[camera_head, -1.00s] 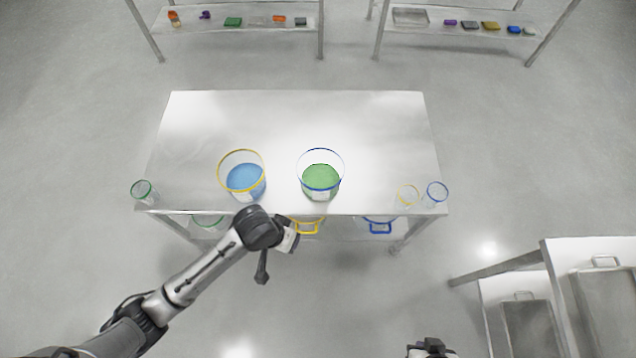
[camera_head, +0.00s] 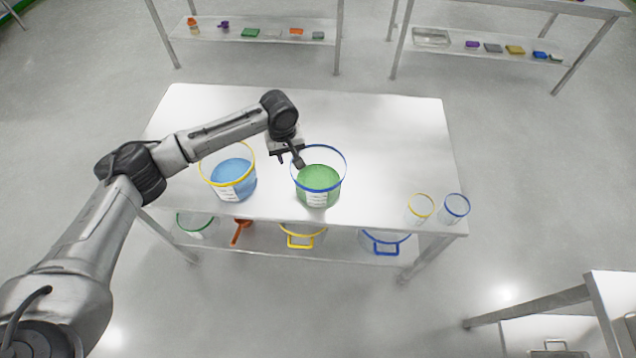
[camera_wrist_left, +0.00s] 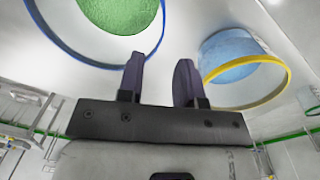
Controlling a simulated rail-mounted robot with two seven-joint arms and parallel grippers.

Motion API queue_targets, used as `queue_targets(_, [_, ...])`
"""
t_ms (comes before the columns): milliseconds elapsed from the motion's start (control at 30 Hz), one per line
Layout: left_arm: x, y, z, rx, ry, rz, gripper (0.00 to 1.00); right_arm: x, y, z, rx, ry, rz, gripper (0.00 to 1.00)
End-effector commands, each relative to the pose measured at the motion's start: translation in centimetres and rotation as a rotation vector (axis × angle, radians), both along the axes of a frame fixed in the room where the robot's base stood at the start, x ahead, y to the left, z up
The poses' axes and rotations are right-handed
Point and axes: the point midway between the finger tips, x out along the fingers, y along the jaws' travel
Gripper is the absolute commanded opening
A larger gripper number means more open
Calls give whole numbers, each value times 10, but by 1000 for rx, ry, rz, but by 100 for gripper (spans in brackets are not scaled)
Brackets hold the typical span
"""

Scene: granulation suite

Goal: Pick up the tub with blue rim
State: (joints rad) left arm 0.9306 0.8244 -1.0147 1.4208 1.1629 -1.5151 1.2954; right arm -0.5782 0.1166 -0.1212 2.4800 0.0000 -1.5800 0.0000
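The tub with blue rim (camera_head: 318,190) stands upright on the table, holds green material and has a white label on its front. It also shows at the top left of the left wrist view (camera_wrist_left: 118,14). My left gripper (camera_head: 289,160) is over the table at the tub's upper left rim, its fingers pointing down toward the front. In the left wrist view the fingers (camera_wrist_left: 160,80) are apart with nothing between them. The head view does not settle whether they touch the rim. My right gripper is not in view.
Small yellow-rimmed (camera_head: 420,208) and blue-rimmed (camera_head: 456,206) cups stand at the table's front right corner. Buckets, including a blue-rimmed one (camera_head: 385,242), sit on the lower shelf. The table's back right is clear.

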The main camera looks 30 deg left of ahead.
Motion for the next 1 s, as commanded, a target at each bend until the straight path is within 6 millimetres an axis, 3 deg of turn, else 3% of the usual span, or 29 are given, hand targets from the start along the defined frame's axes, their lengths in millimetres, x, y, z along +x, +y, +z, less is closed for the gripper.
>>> queue_targets(100, [0, -1, -24, 0, 3, 0, 33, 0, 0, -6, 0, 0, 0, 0])
queue_targets(300, [2, -2, -53, 0, 1, -2, 33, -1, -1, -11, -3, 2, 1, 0])
queue_targets(633, [2, -3, -73, 1, 1, -3, 33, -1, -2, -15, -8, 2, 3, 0])
queue_targets(1000, [5, -4, -115, 0, 1, -3, 33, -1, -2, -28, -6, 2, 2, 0])
